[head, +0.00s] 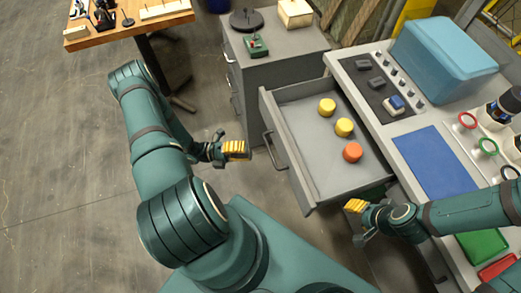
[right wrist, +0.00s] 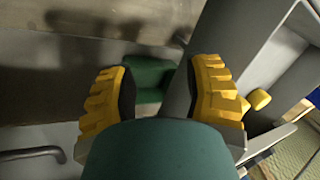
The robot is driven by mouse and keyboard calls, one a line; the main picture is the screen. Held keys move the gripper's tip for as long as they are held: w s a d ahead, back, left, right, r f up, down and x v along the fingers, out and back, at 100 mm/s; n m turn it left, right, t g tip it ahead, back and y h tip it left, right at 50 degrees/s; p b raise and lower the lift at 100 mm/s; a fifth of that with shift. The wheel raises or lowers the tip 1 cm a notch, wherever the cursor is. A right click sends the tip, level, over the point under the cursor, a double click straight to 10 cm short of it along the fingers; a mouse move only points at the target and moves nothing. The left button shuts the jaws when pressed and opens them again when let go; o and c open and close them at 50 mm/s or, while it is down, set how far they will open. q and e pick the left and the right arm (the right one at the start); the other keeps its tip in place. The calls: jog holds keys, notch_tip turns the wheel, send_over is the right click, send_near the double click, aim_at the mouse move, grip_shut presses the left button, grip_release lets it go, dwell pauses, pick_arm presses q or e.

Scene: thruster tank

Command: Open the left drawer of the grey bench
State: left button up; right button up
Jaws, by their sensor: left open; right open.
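The left drawer (head: 315,98) of the grey bench (head: 346,66) stands pulled well out in the head view. Two yellow round pieces (head: 327,107) and an orange one (head: 352,152) lie in it. Its bar handle (head: 270,150) is on the front panel. My left gripper (head: 237,149) is open and empty, a little left of the handle and apart from it. My right gripper (head: 355,207) is open beside the drawer's near corner; whether it touches the drawer is unclear. Its yellow fingers stand apart in the right wrist view (right wrist: 160,90), with nothing held between them.
A blue mat (head: 437,160), a dark switch panel (head: 378,80) and a teal box (head: 443,58) are on the bench. Green (head: 482,245) and red trays lie at its near end. A grey cabinet (head: 275,50) stands behind the drawer. Floor left of my left arm is clear.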

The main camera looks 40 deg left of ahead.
pick_arm(q)
jog(key=v, duration=0.3)
jog(key=shift+s+a+f, duration=0.1)
jog(key=shift+s+a, duration=0.1)
jog(key=shift+a, duration=0.15)
dwell(0.3)
